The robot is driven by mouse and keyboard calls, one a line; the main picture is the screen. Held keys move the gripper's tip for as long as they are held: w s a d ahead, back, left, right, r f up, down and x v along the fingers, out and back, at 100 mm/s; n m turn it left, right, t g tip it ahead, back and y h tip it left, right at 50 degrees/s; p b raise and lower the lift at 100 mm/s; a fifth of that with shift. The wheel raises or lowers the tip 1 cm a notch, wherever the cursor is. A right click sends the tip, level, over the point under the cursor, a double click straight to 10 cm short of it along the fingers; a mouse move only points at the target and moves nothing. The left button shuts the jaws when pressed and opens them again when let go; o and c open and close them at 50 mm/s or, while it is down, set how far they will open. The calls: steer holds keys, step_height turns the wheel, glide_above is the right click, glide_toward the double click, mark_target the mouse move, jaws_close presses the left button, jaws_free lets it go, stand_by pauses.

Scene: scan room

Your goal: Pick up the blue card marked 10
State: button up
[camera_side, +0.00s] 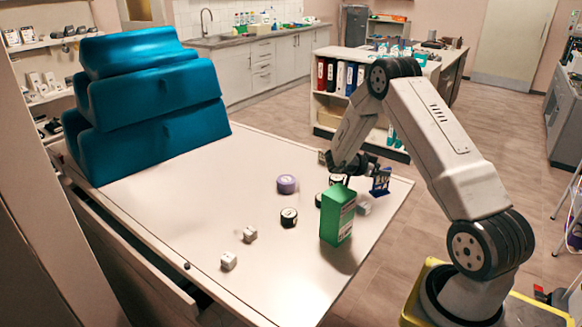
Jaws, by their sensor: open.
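A small dark blue upright piece (380,182) stands near the right edge of the table. It may be the blue card, but it is too small for me to read a 10 on it. My gripper (341,180) points down over the table, left of the blue piece and apart from it, behind the green box. It is open, and I see nothing held in it. The green box and my arm partly hide the area below the fingers.
A green box (337,216) stands upright in front of my gripper. A purple roll (287,184), a black-sided round piece (289,217) and white cubes (228,261) lie on the white table (190,205). Blue foam wedges (150,95) are stacked at the back left. The table's left middle is clear.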

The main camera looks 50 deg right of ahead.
steer(key=shift+x, duration=0.9)
jaws_close()
stand_by(1.0)
